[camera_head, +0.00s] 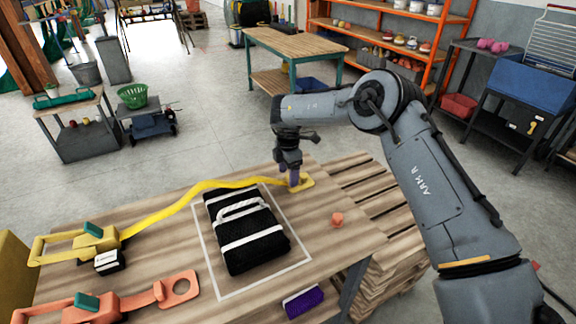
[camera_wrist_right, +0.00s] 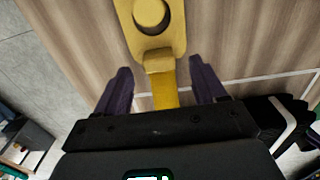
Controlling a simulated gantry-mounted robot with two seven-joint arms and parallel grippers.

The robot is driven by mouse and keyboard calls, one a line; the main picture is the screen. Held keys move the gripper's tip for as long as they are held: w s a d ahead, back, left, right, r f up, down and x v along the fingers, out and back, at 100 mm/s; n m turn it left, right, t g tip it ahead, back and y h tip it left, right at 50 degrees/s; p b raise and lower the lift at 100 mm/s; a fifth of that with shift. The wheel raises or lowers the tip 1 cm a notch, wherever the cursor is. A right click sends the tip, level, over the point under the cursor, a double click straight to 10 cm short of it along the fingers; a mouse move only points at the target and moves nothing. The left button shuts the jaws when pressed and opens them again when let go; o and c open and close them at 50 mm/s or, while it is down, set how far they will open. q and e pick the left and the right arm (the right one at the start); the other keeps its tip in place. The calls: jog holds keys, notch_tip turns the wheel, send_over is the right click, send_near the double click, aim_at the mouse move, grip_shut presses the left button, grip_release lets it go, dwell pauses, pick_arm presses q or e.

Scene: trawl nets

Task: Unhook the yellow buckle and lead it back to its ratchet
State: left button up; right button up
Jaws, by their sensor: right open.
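The yellow buckle (camera_head: 304,184) lies at the far right of the bench, at the end of a yellow strap (camera_head: 165,207). In the right wrist view the buckle (camera_wrist_right: 168,42) shows a round hole, with what looks like a yellow peg (camera_wrist_right: 149,12) inside it. The strap runs left behind the black net bundle to the yellow ratchet (camera_head: 82,246) at the bench's left end. My right gripper (camera_head: 294,184) is over the buckle; in the wrist view its open purple fingers (camera_wrist_right: 162,84) stand either side of the buckle's strap end, with visible gaps. My left gripper is out of view.
The black net bundle (camera_head: 262,247) with white bands lies inside a white outline. An orange ratchet with a holed plate (camera_head: 178,289) is at the front left. An orange peg (camera_head: 337,219) stands right of the outline. A purple block (camera_head: 303,301) is at the front edge.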

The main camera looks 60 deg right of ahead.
jog(key=shift+f+b, duration=0.3)
jog(key=shift+f, duration=1.15)
jog(key=c, duration=1.2)
jog(key=shift+o, duration=0.2)
jog(key=shift+s+d, duration=0.2)
jog(key=shift+d, duration=0.15)
jog(key=shift+r, duration=0.65)
jog(key=shift+r, duration=0.15)
